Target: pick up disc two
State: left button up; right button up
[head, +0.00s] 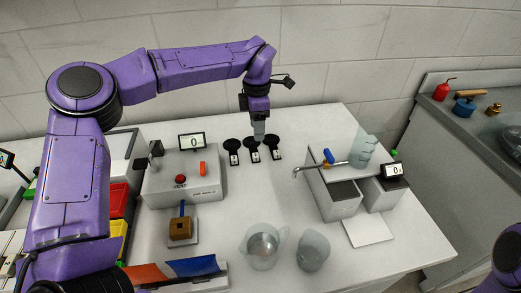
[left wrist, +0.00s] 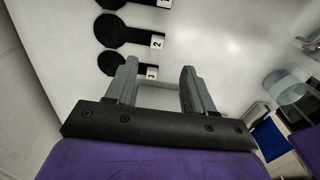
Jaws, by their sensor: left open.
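Disc two (head: 251,145) is a flat black disc with a tab and a white tag, the middle of three in a row on the white table. In the left wrist view, disc two (left wrist: 111,31) lies beyond the fingers, its tag reading 2. Disc three (left wrist: 110,63) is nearest the fingers there, and disc one (left wrist: 112,3) is cut by the top edge. My left gripper (head: 259,131) points down above the row, partly covering the middle disc. Its fingers (left wrist: 157,76) are apart with nothing between them. My right gripper is out of the head view.
A grey control box (head: 183,180) with a red button stands left of the discs. A grey basin unit (head: 337,197) with a tap stands right. Two clear beakers, the left one (head: 263,246) larger, stand in front. The table between is clear.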

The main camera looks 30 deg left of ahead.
aim_at(257, 155)
pick_arm(q)
jog(key=f+p, duration=0.1)
jog(key=f, duration=0.9)
jog(key=shift+w+a+f+p, duration=0.1)
jog(key=shift+a+f+p, duration=0.1)
jog(key=shift+f+p, duration=0.2)
jog(key=shift+r, duration=0.1)
grip_shut()
